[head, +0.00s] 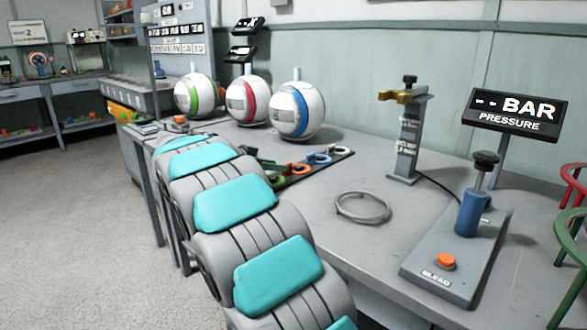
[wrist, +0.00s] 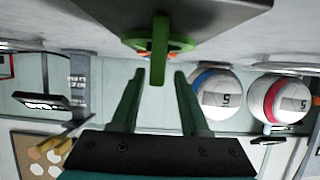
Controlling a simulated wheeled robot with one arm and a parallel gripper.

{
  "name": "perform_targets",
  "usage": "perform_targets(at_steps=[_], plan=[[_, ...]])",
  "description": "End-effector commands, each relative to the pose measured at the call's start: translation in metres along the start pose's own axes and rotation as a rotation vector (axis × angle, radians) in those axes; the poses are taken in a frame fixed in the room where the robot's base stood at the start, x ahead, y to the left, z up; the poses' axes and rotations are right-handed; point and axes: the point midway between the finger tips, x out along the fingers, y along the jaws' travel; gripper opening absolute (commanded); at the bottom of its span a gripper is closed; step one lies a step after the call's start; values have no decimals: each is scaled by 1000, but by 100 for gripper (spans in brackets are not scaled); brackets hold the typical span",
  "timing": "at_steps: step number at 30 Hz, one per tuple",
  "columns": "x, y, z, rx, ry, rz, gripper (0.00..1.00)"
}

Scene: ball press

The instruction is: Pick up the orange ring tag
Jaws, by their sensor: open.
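The orange ring tag (head: 298,168) lies on a dark mat (head: 325,167) on the bench in the head view. It is between a green ring tag (head: 277,181) and a blue ring tag (head: 318,158). My gripper (head: 258,160) is left of the tags, partly hidden by my arm. In the wrist view my gripper (wrist: 159,76) is open and empty. The green ring tag (wrist: 160,46) stands out in front of the gap between the fingers there. Only a sliver of orange (wrist: 145,53) shows behind it, mostly hidden.
Several balls stand behind the tags, the nearest with a blue band (head: 293,110). A coiled hose (head: 362,207), a post with a brass clamp (head: 406,130) and a pump (head: 470,215) stand to the right.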

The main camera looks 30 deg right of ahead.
Motion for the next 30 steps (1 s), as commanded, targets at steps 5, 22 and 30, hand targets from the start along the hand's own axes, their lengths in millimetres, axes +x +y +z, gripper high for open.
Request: perform_targets(at_steps=[5, 22, 30], plan=[[25, 6, -8, -1, -3, 3, 45], [44, 6, -6, 1, 0, 1, 30], [44, 5, -6, 0, 0, 1, 0]])
